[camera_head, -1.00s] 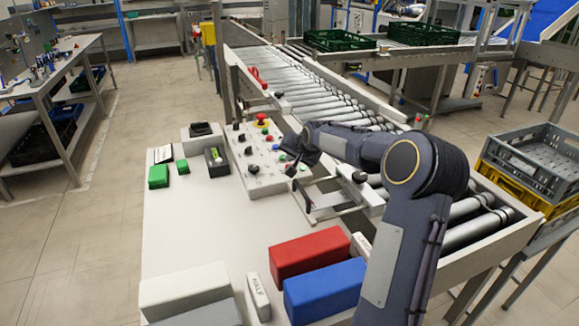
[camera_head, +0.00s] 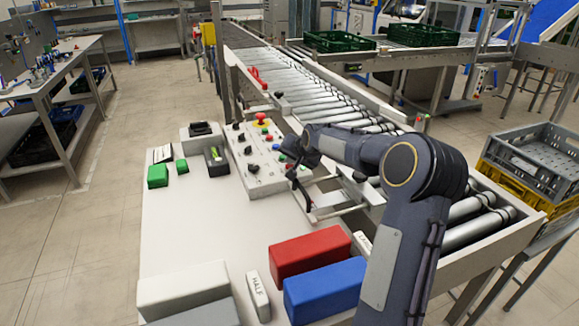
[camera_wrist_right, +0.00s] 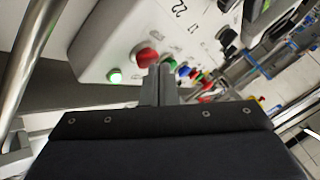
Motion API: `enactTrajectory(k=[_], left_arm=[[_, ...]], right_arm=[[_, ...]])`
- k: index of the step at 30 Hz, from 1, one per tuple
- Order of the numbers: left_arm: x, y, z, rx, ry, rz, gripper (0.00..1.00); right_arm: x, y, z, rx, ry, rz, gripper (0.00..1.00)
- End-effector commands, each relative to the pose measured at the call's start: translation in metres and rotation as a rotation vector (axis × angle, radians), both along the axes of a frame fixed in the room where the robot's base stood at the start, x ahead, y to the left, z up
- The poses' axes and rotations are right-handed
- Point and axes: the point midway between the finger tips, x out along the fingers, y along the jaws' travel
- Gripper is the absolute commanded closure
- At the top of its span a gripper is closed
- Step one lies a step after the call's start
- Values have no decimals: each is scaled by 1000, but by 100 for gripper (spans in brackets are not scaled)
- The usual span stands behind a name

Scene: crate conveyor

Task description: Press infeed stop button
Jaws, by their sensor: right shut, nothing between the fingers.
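The control panel (camera_head: 256,172) is a pale sloped box beside the conveyor, with dark knobs, coloured buttons and a red mushroom button (camera_head: 261,118) at its far end. My right gripper (camera_head: 291,174) is at the panel's right edge. In the right wrist view, its closed, empty fingers (camera_wrist_right: 160,84) point at the panel. A large red button (camera_wrist_right: 147,57) is just beyond and left of the tips, with a lit green button (camera_wrist_right: 115,76) farther left. Smaller green, blue and red buttons lie to the right. I cannot read which is infeed stop, nor tell contact. My left gripper is not in view.
The roller conveyor (camera_head: 318,98) runs along the panel's right side. A red block (camera_head: 309,252), a blue block (camera_head: 325,289) and white blocks (camera_head: 184,288) lie on the near table. The table's middle (camera_head: 205,225) is clear. Grey and yellow crates (camera_head: 540,155) stand at right.

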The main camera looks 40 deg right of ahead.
Motion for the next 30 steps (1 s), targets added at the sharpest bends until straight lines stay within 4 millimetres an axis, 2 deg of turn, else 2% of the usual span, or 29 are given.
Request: enactTrajectory(k=[23, 30], left_arm=[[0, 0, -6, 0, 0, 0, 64], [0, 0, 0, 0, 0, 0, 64]], right_arm=[[0, 0, -8, 2, 2, 0, 100], [0, 1, 1, 2, 2, 0, 100]])
